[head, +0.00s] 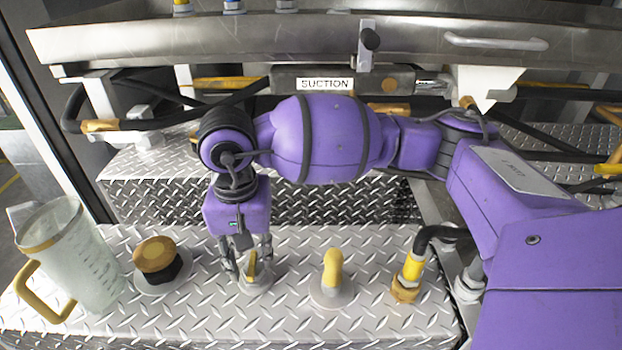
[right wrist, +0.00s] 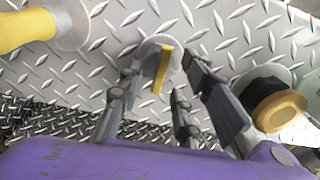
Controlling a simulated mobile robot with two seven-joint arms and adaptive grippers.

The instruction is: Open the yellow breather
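A small upright yellow handle (head: 251,266) on a round grey base stands on the diamond-plate top. It looks like a valve or breather lever; I cannot tell for sure which part is the breather. My right gripper (head: 248,268) points down over it with its fingers on either side. In the right wrist view, the yellow handle (right wrist: 162,70) lies between the spread fingers of the gripper (right wrist: 160,85), with a gap visible on the right side. The right gripper is open. My left gripper is in neither view.
A black fitting with a tan-gold cap (head: 154,255) and a clear jug (head: 75,260) stand to the left. A yellow elbow pipe (head: 332,270) stands close on the right, then a hose fitting (head: 409,272). A metal rail with a SUCTION label (head: 325,84) is behind.

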